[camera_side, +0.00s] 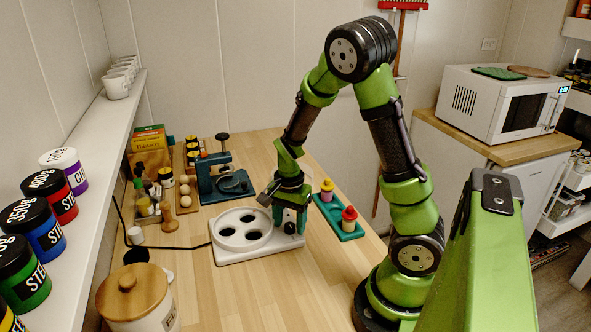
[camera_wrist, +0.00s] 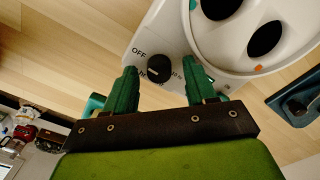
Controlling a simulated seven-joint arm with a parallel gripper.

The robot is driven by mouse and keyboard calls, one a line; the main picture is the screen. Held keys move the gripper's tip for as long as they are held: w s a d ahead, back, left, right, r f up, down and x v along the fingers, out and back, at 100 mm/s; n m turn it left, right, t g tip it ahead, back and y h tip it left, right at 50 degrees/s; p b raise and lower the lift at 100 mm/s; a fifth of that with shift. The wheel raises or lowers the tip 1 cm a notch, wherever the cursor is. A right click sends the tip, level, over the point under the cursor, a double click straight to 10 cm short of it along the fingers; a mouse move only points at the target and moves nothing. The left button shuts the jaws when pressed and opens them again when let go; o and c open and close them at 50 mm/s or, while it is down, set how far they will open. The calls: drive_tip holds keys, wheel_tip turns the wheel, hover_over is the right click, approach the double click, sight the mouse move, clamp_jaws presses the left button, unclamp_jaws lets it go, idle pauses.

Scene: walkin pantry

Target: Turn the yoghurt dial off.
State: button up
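The white yoghurt maker (camera_side: 219,254) sits on the wooden counter, with several round dark openings in its top. It also shows in the wrist view (camera_wrist: 178,38). Its small black dial (camera_wrist: 158,71) is on the near corner, with OFF printed to its upper left and other time marks below and to the right. Which mark the dial points to is too small to tell. My gripper (camera_side: 290,220) is over the dial corner, pointing down. In the wrist view its two green fingers (camera_wrist: 161,72) are apart, one on each side of the dial; contact cannot be told.
A teal tray with stacked coloured pegs (camera_side: 340,218) stands right of the yoghurt maker. A dark teal press (camera_side: 222,180) stands behind it. A lidded canister (camera_side: 137,297) is at front left, and a cable runs left from the maker. The front counter is clear.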

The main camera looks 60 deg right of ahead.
sight(290, 225)
wheel_tip(290, 225, up, 17)
idle(0.7)
